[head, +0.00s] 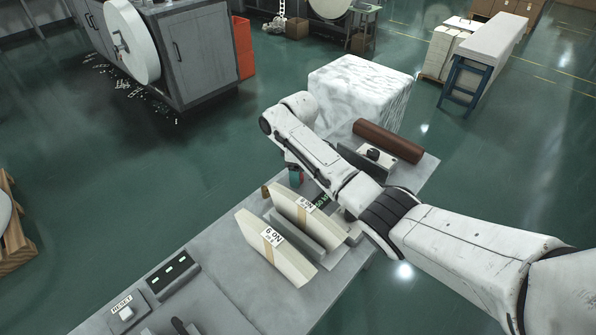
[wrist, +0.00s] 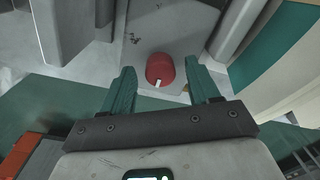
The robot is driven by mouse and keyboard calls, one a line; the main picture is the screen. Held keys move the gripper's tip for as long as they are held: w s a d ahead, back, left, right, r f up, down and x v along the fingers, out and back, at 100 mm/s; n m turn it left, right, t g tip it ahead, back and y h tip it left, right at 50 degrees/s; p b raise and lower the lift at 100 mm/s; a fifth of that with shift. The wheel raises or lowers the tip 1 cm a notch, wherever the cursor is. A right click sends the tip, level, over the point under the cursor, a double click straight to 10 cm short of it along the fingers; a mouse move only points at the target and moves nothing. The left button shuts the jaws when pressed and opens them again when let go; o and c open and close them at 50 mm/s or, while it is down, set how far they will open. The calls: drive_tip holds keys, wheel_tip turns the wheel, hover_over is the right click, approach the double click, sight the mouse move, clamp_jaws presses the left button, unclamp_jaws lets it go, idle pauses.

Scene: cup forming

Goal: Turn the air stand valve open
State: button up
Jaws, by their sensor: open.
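A rounded red knob (wrist: 160,69) with a small white mark on its near side shows in the wrist view, against a grey upright surface. It appears to be the air stand valve. My gripper (wrist: 160,72) is open, with one teal finger on each side of the knob. Gaps show between the fingers and the knob, so it is not clamped. In the head view my arm reaches over the bench (head: 215,285), and its end is mostly hidden. A small teal and red patch shows below the wrist there, too small to tell apart.
Labelled cream stacks (head: 272,250) stand on the bench close to my arm. A reset button box (head: 125,312) and a dark panel (head: 170,270) sit at the near left. A brown roll (head: 388,141) lies at the far end. A wrapped white block (head: 360,90) stands beyond.

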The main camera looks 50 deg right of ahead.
drive_tip(key=shift+c, duration=0.4)
drive_tip(key=c, duration=1)
drive_tip(key=shift+o, duration=0.2)
drive_tip(key=shift+r+m+p, duration=0.1)
drive_tip(key=shift+m+p, duration=0.25)
drive_tip(key=shift+m, duration=0.05)
drive_tip(key=m+p, duration=0.1)
drive_tip(key=m, duration=0.2)
drive_tip(key=shift+p, duration=0.4)
drive_tip(key=m+p, duration=0.2)
drive_tip(key=m, duration=0.3)
drive_tip(key=m+p, duration=0.1)
drive_tip(key=m, duration=0.4)
drive_tip(key=shift+m+t, duration=0.3)
drive_tip(key=shift+m, duration=1.7)
